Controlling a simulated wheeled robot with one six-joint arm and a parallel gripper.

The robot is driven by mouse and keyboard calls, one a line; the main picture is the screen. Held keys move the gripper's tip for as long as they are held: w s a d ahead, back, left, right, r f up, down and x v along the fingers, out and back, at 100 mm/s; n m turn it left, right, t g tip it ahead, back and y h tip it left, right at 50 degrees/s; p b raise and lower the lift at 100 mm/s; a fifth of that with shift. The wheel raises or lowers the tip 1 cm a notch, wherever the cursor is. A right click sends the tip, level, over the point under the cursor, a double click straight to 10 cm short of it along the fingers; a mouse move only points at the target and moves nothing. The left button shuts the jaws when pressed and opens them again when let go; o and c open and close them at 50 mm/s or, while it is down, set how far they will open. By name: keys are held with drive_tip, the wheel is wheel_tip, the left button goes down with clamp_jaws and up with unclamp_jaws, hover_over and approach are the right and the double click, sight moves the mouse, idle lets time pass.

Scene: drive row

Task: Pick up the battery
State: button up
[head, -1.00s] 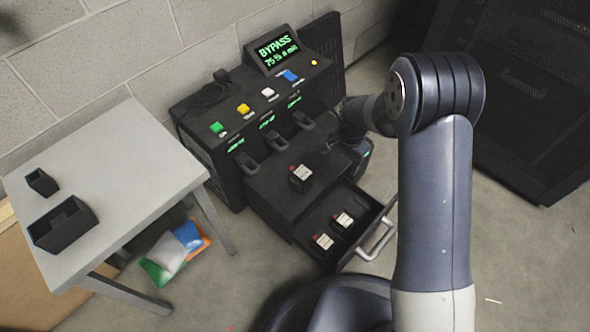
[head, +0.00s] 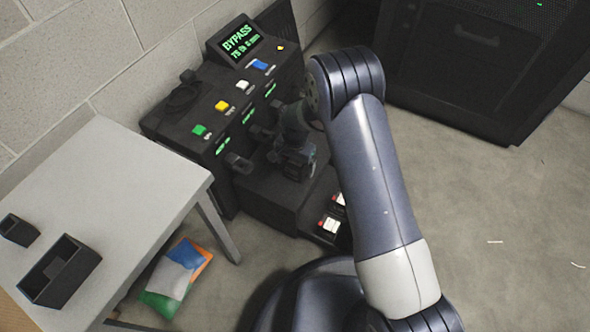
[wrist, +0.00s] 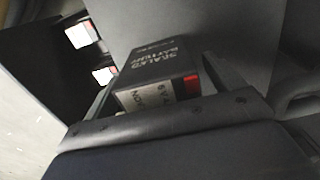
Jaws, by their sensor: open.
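A dark battery (wrist: 160,72) with a white and red label stands between the open fingers of my gripper (wrist: 156,88) in the wrist view. Whether the fingers touch its sides I cannot tell. In the head view my gripper (head: 294,165) is over the flat shelf in front of the black cabinet, and it hides this battery. Two more batteries lie in the open drawer; one (head: 328,226) shows in the head view, the other (head: 339,200) is partly behind my arm. Their pale labels also show at the upper left of the wrist view.
The black cabinet (head: 185,120) carries coloured switches and a screen (head: 238,42) reading BYPASS. A grey table (head: 110,185) with two black bins stands at left, coloured bags (head: 178,275) below it. A dark rack (head: 470,60) stands at back right.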

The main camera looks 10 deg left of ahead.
drive_tip(key=shift+c, duration=0.3)
drive_tip(key=c, duration=1.6)
